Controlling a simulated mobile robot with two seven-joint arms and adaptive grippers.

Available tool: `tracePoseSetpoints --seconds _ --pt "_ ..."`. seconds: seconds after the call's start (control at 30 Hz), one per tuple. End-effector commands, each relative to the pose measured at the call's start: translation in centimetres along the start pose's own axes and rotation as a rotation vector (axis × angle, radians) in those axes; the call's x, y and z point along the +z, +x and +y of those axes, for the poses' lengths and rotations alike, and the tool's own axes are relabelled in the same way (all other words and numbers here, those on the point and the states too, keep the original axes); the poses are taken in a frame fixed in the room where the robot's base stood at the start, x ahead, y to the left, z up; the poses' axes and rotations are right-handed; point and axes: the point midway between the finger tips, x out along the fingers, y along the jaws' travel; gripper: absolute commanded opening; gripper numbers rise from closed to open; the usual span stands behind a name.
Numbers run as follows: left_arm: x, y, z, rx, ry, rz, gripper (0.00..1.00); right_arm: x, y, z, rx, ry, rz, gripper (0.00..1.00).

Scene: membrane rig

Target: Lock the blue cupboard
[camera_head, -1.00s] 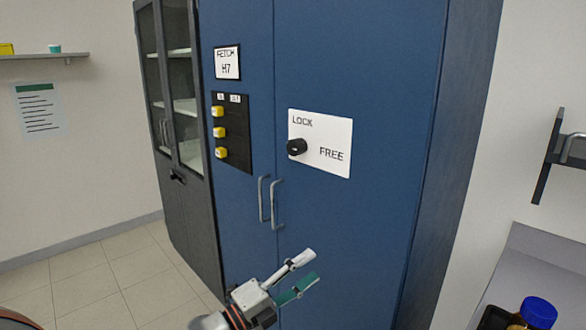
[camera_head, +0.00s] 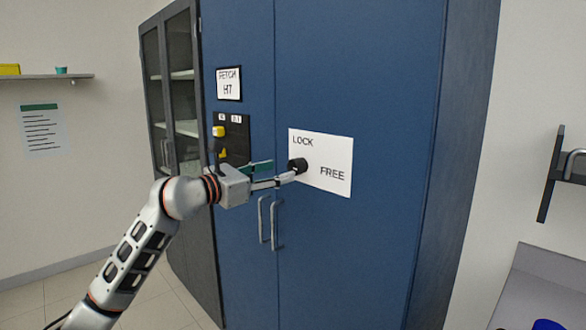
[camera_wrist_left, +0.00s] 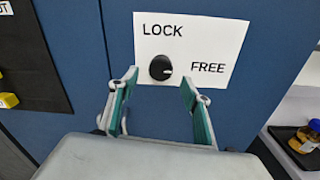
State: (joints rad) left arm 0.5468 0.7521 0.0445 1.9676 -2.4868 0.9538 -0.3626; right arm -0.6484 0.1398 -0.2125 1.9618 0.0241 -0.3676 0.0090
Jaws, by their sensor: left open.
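The blue cupboard (camera_head: 360,60) stands with both doors closed. Its right door carries a white plate (camera_head: 338,150) marked LOCK at upper left and FREE at lower right. A round black knob (camera_head: 298,165) sits on the plate; in the left wrist view the knob (camera_wrist_left: 161,68) has a pale mark pointing right, toward FREE. My left gripper (camera_head: 283,171) is open in front of the plate, its fingertips close to the knob. In the left wrist view the knob appears between and just beyond the fingertips (camera_wrist_left: 160,80); contact cannot be told. My right gripper is out of view.
Two door handles (camera_head: 276,225) stick out below the gripper. A black panel with yellow switches (camera_head: 218,132) is on the left door, partly behind my gripper. A grey glass-doored cabinet (camera_head: 172,90) stands to the left. A bench (camera_head: 545,285) is at right.

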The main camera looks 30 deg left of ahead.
Motion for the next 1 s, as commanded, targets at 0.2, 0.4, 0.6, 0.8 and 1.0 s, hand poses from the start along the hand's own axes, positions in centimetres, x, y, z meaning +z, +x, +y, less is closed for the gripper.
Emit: tracePoseSetpoints --seconds 0.2,0.4,0.6,0.8,1.0 --pt "0.3 3.5 -0.1 -0.002 -0.004 -0.003 0.48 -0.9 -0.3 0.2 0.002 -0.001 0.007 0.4" --pt "0.2 5.8 -0.1 -0.003 -0.004 -0.003 0.48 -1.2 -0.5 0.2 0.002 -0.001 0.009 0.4" --pt "0.0 6.4 -0.2 -0.003 -0.001 -0.001 0.48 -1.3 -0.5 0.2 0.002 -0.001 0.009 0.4" --pt "0.0 6.4 -0.2 -0.003 -0.001 -0.001 0.43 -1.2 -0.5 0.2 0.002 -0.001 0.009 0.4" --pt "0.0 6.4 -0.2 -0.003 -0.002 -0.001 0.09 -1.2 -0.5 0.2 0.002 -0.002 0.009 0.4"
